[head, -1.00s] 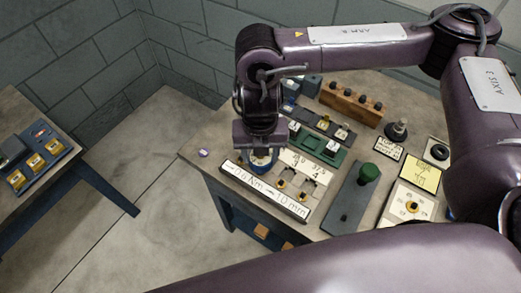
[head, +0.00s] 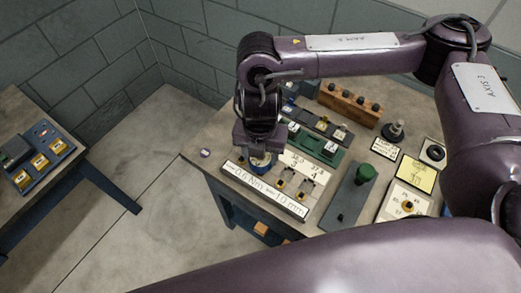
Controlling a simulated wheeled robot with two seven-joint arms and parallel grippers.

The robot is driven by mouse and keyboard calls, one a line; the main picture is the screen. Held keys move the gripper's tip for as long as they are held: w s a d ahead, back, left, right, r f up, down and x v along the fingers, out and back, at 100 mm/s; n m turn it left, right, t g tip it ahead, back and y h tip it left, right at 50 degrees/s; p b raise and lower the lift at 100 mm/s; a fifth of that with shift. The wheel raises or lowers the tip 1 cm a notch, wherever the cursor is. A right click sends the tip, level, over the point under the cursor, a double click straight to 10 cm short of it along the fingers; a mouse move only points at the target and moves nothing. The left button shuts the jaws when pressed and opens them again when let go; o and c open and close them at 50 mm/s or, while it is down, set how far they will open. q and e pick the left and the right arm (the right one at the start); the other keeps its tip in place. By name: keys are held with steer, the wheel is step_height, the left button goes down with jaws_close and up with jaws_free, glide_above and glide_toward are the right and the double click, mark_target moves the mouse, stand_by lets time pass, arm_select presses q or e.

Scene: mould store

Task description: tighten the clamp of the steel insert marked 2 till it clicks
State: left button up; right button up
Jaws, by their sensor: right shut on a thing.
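My right gripper (head: 262,152) points down at the front left of the workbench. A white label strip (head: 268,194) along the front reads about 0.6 Nm and 10 mm. My left gripper is out of view.
Behind stand a green holder (head: 318,146), a dark holder (head: 330,128) and an orange-brown rack (head: 349,103). To the right are a grey plate with a green knob (head: 365,174) and a yellow card (head: 419,174). A second table (head: 84,171) stands at left, with floor between.

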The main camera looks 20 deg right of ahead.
steer(key=shift+s, duration=0.15)
steer(key=shift+m+p, duration=0.5)
steer(key=shift+m, duration=0.3)
steer(key=shift+f, duration=0.1)
steer(key=shift+m+p, duration=0.4)
steer(key=shift+p, duration=0.15)
steer(key=shift+m, duration=0.4)
